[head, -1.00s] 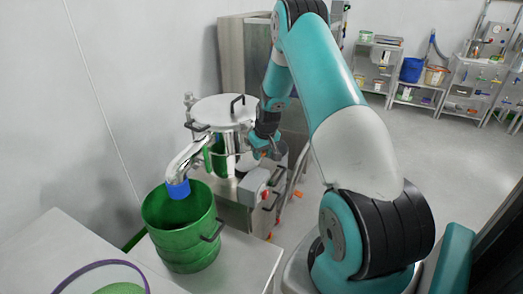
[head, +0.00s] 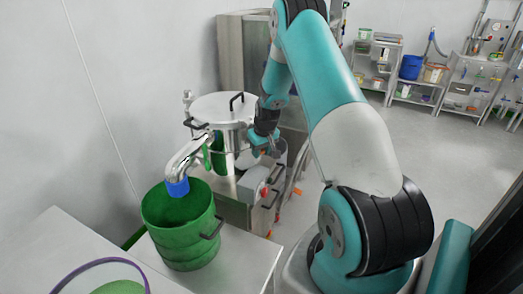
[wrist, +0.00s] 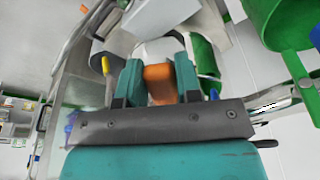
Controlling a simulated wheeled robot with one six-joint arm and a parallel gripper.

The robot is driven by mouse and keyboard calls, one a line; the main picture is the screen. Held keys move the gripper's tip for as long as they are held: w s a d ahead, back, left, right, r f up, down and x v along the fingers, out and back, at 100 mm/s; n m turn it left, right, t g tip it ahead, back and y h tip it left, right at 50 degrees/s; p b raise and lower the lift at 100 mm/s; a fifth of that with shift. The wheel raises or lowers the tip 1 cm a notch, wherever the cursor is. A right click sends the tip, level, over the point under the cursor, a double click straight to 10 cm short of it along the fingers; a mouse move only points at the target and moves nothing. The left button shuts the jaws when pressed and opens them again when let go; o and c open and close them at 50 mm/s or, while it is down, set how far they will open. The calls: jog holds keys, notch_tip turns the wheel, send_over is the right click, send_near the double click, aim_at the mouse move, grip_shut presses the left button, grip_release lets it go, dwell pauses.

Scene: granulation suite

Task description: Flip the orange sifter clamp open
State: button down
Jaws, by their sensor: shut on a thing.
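The orange sifter clamp (wrist: 158,84) shows in the wrist view as an orange block between the two teal fingers of my gripper (wrist: 157,82). The fingers are shut on it, one on each side, and cover its sides. In the head view my gripper (head: 262,146) is at the right side of the steel sifter (head: 218,108), below its round lid. The clamp cannot be made out there. The lid lies on the sifter with its black handle up.
A green bin (head: 180,236) stands under the sifter's blue-tipped spout (head: 178,188), on a steel table (head: 238,258). A grey box-like housing (head: 256,178) is just below my gripper. Shelves (head: 462,92) stand far right, with open floor before them.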

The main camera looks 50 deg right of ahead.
jog(key=c, duration=1.1)
grip_release()
jog(key=shift+w+d+r, duration=0.15)
jog(key=shift+w+r, duration=0.6)
jog(key=shift+w, duration=0.15)
jog(key=shift+c, duration=0.2)
jog(key=o, duration=0.3)
jog(key=shift+w+f, duration=0.1)
jog(key=shift+w, duration=0.1)
jog(key=shift+o, duration=0.2)
jog(key=shift+s+f, duration=0.15)
jog(key=shift+s, duration=0.15)
jog(key=b+v, duration=0.2)
jog(key=v, duration=1.5)
jog(key=shift+s, duration=0.35)
jog(key=shift+a, duration=0.2)
